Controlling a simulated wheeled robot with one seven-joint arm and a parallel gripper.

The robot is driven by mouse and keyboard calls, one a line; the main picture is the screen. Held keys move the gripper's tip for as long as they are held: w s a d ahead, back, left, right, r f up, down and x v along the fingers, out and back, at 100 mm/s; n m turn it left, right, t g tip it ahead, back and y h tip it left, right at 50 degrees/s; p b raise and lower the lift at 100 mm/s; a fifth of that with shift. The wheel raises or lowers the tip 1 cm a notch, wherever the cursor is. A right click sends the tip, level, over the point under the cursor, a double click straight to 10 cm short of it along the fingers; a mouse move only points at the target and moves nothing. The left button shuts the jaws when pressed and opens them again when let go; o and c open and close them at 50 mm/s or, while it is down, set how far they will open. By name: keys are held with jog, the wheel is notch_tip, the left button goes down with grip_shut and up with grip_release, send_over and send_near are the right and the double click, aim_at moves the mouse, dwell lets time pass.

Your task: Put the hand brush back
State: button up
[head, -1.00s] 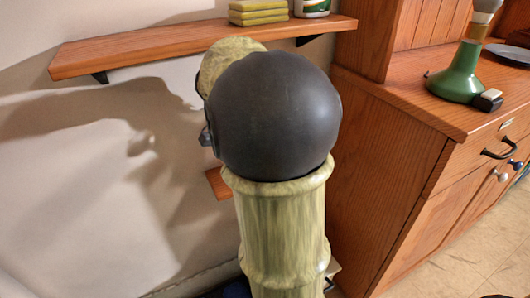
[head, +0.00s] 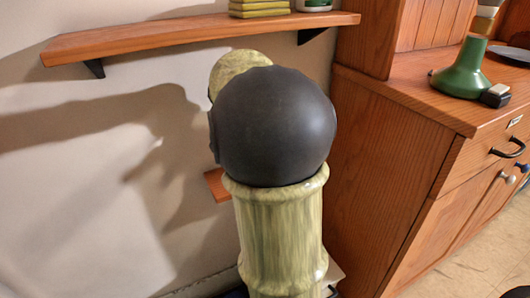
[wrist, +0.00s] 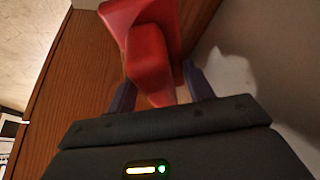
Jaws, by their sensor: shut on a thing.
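In the wrist view my gripper (wrist: 161,90) is shut on a red object, which I take to be the hand brush (wrist: 148,62). The brush has a smooth red block between the two dark fingers and a wider red part beyond them. Its bristles do not show. In the head view my own arm fills the middle, and the gripper and brush are hidden behind it.
A wooden wall shelf (head: 190,38) holds stacked yellow-green sponges (head: 258,8). A small piece of lower shelf (head: 216,186) shows beside my arm. A wooden cabinet (head: 385,180) stands at right, with a green flask-shaped object (head: 462,72) on top.

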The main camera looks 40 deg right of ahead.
jog(key=shift+f, duration=0.1)
jog(key=o, duration=1)
jog(key=shift+a+r, duration=0.1)
jog(key=shift+r, duration=0.4)
jog(key=p+v, duration=0.2)
jog(key=shift+a+r, duration=0.1)
jog(key=shift+r, duration=0.25)
jog(key=a+p, duration=0.1)
jog(key=a, duration=0.3)
jog(key=s+a+p, duration=0.1)
jog(key=a, duration=0.3)
jog(key=a+p, duration=0.1)
jog(key=a, duration=0.3)
jog(key=shift+s+f+p, duration=0.2)
jog(key=shift+f+p, duration=0.05)
jog(key=shift+p, duration=0.05)
